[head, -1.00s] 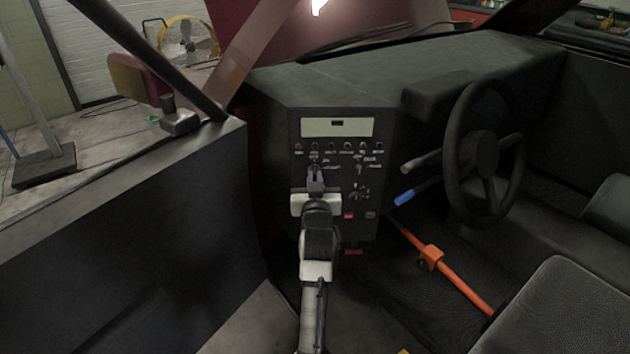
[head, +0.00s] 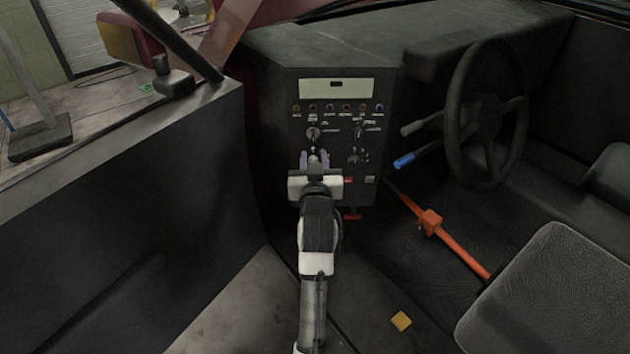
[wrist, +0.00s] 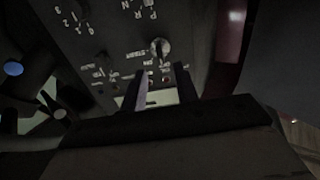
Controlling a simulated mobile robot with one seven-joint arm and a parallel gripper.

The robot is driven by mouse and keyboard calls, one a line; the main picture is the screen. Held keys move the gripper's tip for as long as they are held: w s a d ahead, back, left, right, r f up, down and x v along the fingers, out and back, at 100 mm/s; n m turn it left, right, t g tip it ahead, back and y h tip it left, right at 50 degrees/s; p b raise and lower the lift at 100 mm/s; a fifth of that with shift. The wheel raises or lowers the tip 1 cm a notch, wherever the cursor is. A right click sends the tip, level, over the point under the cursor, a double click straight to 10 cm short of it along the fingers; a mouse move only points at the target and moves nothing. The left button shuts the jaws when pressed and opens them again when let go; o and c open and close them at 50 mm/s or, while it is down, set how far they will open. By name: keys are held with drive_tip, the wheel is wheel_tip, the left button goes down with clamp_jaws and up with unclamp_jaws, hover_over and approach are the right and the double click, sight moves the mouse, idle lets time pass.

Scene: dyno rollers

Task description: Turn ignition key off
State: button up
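The dark control panel (head: 275,120) stands in the middle of the vehicle's dashboard. A round metal ignition switch (head: 313,133) sits on its upper left, below a row of small lights. It also shows in the wrist view as a pale round knob (wrist: 160,47) beside upside-down lettering. Whether the key is turned is too small to tell. My gripper (head: 314,156) is in front of the panel, just below the switch. Its two fingers are apart, and the wrist view shows a gap between them (wrist: 163,85). A small pale shape shows between them in the head view; I cannot tell what it is.
The steering wheel (head: 487,120) is to the right, with a blue-tipped lever (head: 404,160) beside it. An orange bar (head: 455,248) crosses the footwell near the seat (head: 550,290). The door (head: 120,210) is on the left. A small yellow object (head: 401,321) lies on the floor.

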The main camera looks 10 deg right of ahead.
drive_tip(key=v, duration=0.7)
drive_tip(key=shift+b, duration=0.45)
drive_tip(key=shift+s, duration=0.1)
